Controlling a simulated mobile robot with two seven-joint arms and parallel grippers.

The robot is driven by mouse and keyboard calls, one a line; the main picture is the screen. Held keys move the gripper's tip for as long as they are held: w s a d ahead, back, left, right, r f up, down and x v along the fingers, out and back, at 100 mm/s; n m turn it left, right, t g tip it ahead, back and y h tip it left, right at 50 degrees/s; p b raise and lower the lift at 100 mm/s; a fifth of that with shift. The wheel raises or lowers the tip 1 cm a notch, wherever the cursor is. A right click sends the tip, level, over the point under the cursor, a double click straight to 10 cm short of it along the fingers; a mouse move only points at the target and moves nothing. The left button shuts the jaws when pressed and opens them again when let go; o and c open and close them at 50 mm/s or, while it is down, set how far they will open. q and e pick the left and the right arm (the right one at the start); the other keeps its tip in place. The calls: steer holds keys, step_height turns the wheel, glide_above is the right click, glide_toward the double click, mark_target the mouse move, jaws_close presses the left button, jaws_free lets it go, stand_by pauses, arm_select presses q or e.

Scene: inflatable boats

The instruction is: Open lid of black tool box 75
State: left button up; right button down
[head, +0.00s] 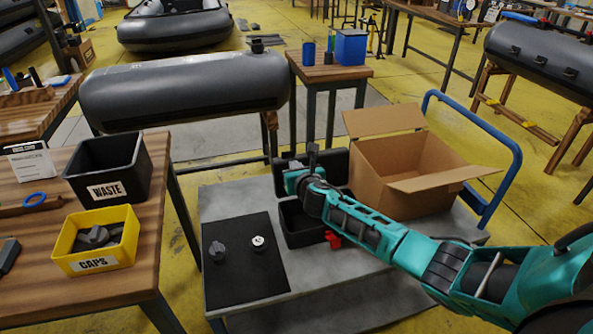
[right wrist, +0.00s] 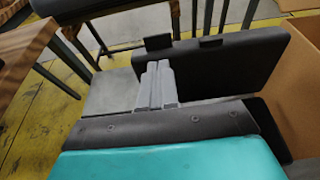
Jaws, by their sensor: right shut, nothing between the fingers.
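The black tool box (head: 300,238) sits on the grey cart top, and part of it is hidden behind my right arm. Its lid (head: 335,163) stands raised at the back of the box, so the inside shows. In the right wrist view the lid (right wrist: 235,65) is a dark upright panel with two small tabs on its top edge. My right gripper (head: 313,152) is over the box near the lid. Its grey fingers (right wrist: 157,68) are shut and empty, in front of the lid; I cannot tell whether they touch it. My left gripper is not in view.
An open cardboard box (head: 395,165) stands right of the tool box. A black mat (head: 240,285) with two caps lies to the left. A wooden table at left holds a black WASTE bin (head: 105,165) and a yellow CAPS bin (head: 95,262). A blue cart handle (head: 475,120) rises at right.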

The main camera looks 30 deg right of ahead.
arm_select(q)
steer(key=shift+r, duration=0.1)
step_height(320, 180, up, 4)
steer(key=p, duration=0.4)
arm_select(e)
steer(key=v, duration=0.7)
steer(key=shift+s, duration=0.2)
steer(key=shift+a, duration=0.1)
steer(key=s+a+f+m+g+y, duration=0.1)
steer(key=s+a+f+m+y, duration=0.1)
steer(key=s+a+f+m, duration=0.4)
steer(key=s+a+f+m+g+y, duration=0.2)
steer(key=s+a+m, duration=0.3)
steer(key=s+m, duration=0.4)
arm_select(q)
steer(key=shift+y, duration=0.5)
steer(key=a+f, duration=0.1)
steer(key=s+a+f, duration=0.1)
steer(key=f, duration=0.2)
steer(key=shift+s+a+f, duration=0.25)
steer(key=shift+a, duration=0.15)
arm_select(e)
steer(key=s+a+m+y, duration=0.1)
steer(key=s+a+m, duration=0.2)
steer(key=s+m, duration=0.8)
steer(key=m, duration=0.4)
steer(key=shift+a+r+m+y, duration=0.2)
steer(key=shift+r+m+y, duration=0.05)
steer(key=shift+m+y, duration=0.05)
